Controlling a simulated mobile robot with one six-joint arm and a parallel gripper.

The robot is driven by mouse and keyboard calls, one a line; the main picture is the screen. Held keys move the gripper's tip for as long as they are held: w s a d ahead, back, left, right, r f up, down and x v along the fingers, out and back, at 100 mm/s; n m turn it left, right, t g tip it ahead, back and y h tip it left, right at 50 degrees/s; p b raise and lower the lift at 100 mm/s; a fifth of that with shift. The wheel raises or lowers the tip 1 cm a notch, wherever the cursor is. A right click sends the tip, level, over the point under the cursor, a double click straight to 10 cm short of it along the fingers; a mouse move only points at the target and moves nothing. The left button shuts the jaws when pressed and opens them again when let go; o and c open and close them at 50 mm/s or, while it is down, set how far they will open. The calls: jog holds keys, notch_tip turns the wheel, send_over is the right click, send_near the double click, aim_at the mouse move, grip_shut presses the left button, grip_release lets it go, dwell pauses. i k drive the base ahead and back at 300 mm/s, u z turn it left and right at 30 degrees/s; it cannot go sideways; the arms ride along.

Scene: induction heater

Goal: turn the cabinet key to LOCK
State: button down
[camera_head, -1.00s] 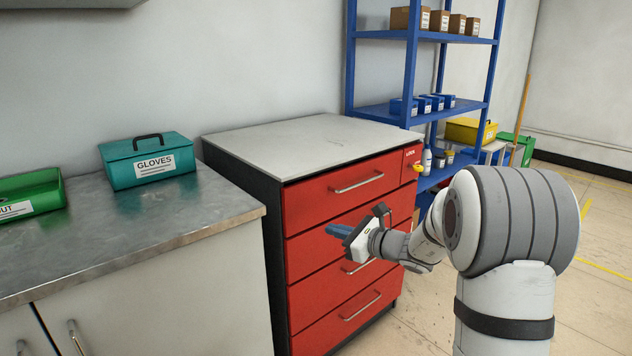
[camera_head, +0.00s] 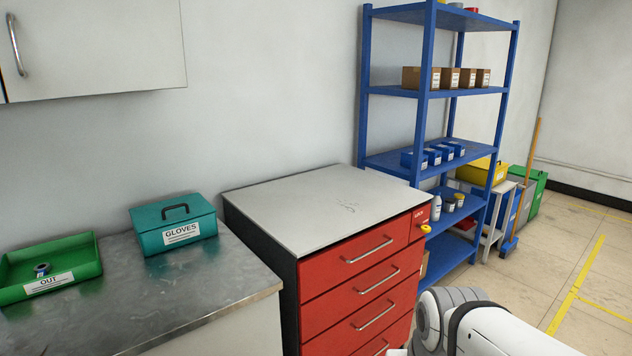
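The red drawer cabinet (camera_head: 362,290) stands in the middle with a grey top (camera_head: 322,205) and silver bar handles. At its upper right front corner is a small red panel with white lettering too small to read (camera_head: 420,216). A yellow key or knob (camera_head: 426,229) sticks out just below that lettering. Its exact turn position cannot be told at this size. Part of my white and grey arm shows at the bottom right, in front of the cabinet's lower right. My gripper is out of view, below the picture's bottom edge.
A metal-topped counter (camera_head: 160,315) at left holds a teal GLOVES box (camera_head: 173,226) and a green OUT tray (camera_head: 85,262). Blue shelving (camera_head: 428,110) stands behind the cabinet at right. A broom (camera_head: 525,180) leans beyond it. The floor at right is clear.

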aim_at(425, 228)
jog(key=u, duration=0.05)
jog(key=k, duration=1)
jog(key=z, duration=1.15)
jog(key=i, duration=1.95)
jog(key=u, duration=1.15)
